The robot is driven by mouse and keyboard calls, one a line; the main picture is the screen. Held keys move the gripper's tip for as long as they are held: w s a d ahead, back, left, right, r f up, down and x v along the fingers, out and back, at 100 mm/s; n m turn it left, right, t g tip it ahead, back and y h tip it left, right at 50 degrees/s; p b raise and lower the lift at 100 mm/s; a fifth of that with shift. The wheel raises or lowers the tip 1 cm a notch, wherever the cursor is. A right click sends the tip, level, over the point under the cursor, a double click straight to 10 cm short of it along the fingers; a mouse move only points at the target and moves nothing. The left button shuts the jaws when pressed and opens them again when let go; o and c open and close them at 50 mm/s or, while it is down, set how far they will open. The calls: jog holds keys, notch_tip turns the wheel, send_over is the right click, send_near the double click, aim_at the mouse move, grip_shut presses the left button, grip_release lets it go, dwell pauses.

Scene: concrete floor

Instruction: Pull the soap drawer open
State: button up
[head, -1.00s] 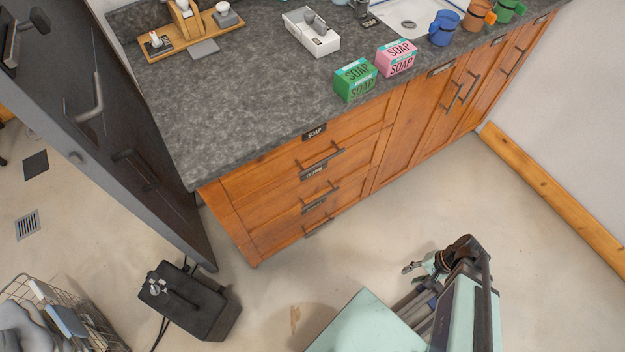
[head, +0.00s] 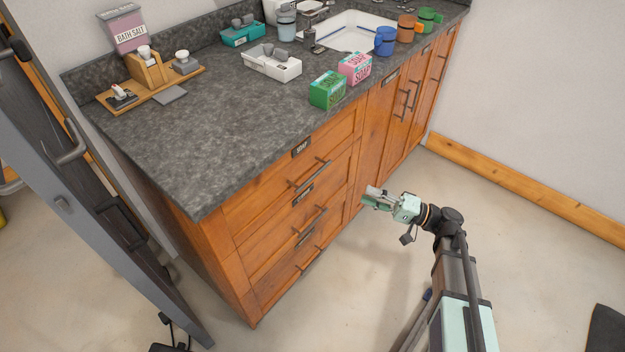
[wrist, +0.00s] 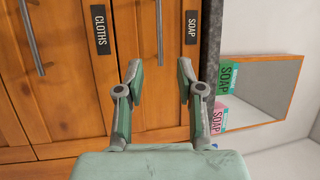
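The soap drawer (head: 258,190) is the top drawer of the wooden cabinet and is closed. Its dark SOAP label (head: 301,148) and bar handle (head: 309,176) are on the front. In the wrist view the label (wrist: 192,27) is turned sideways, and the handle (wrist: 160,32) lies ahead, between the lines of the two fingers. My gripper (head: 369,197) is open and empty, to the right of the handle in the head view and apart from it. In the wrist view the fingers (wrist: 161,72) are spread in front of the drawer fronts.
Below is the CLOTHS drawer, with its label (wrist: 100,30) and handle (wrist: 31,37), then a third drawer. Green (head: 327,90) and pink (head: 355,67) soap boxes stand near the counter edge. A dark open door (head: 90,190) is at left. The floor before the cabinet is clear.

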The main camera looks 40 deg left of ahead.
aim_at(314, 175)
jog(key=p+x, duration=0.1)
jog(key=x, duration=1.6)
jog(key=shift+f, duration=0.1)
jog(key=shift+c, duration=0.3)
jog(key=shift+d, duration=0.1)
grip_shut()
